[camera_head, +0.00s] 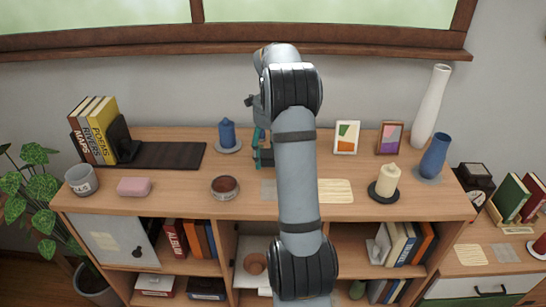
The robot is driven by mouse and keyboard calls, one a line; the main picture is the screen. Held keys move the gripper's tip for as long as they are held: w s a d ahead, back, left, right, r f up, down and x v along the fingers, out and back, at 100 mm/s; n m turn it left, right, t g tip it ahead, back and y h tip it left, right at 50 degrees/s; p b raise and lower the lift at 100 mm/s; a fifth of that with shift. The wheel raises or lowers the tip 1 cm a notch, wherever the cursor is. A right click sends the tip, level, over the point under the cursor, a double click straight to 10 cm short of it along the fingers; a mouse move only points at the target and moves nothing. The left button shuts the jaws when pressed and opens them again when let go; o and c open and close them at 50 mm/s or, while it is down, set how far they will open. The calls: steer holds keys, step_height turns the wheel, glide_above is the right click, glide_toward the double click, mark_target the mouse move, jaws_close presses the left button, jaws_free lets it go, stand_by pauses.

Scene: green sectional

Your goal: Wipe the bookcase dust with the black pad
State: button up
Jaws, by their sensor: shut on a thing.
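The bookcase (420,209) has a wooden top that spans the view. My gripper (262,150) points down at the back middle of this top, partly hidden by my own arm. Its teal fingers are shut on a small dark thing, apparently the black pad (265,158), low over or on the top; I cannot tell if it touches. A thin greyish patch, perhaps the dust (268,190), lies in front of the gripper, and my arm covers its right side. A pale striped patch (336,190) lies right of the arm.
Right are two frames (346,137), a cream candle (388,180) and two vases (435,157).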

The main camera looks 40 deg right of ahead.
steer(key=shift+r+p, duration=0.45)
steer(key=shift+r, duration=0.4)
